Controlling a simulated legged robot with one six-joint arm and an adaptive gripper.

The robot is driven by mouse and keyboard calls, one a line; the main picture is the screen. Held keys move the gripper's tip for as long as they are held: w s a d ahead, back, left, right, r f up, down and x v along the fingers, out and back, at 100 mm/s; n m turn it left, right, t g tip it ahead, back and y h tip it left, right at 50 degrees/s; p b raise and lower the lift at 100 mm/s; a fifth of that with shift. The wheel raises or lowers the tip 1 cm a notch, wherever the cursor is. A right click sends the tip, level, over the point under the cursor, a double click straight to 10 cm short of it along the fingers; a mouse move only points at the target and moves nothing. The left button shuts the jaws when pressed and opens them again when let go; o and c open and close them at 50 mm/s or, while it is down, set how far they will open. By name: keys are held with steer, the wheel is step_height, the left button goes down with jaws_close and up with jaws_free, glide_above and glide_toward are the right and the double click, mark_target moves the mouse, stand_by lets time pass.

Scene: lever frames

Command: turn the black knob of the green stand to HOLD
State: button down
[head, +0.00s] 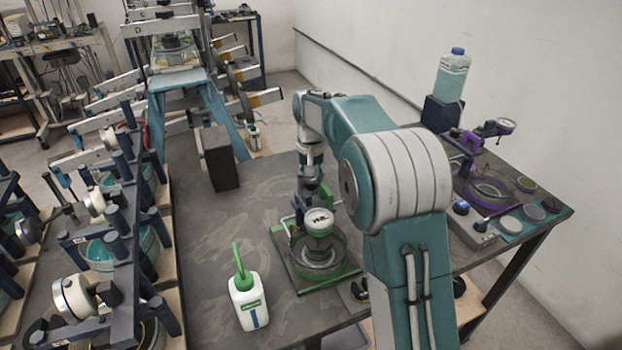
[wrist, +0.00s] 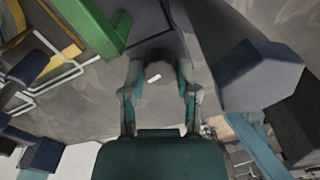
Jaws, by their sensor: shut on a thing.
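The green stand (head: 335,282) sits on the dark table, with a round white dial and a clear ring-shaped bowl on its base. Part of its green frame (wrist: 98,28) shows at the upper left of the wrist view. My gripper (wrist: 160,72) has its two fingers on either side of the black knob (wrist: 153,67), shut on it. A short white mark shows on the knob between the fingers. In the head view my gripper (head: 312,192) is over the back of the stand, and the knob is hidden there. I cannot read any HOLD label.
A white bottle with a green spout (head: 247,301) stands left of the stand. A dark block (head: 221,165) stands behind it. Blue racks (head: 125,220) crowd the left. A purple stand (head: 488,187) and a control box (head: 470,222) are at the right.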

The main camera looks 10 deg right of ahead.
mark_target(310, 181)
steer(key=shift+s+f, duration=0.1)
steer(key=shift+f, duration=0.1)
steer(key=shift+c, duration=1.8)
jaws_free()
steer(key=shift+a+r, duration=0.1)
steer(key=shift+r, duration=0.15)
step_height(310, 181, up, 12)
steer(key=shift+f, duration=0.2)
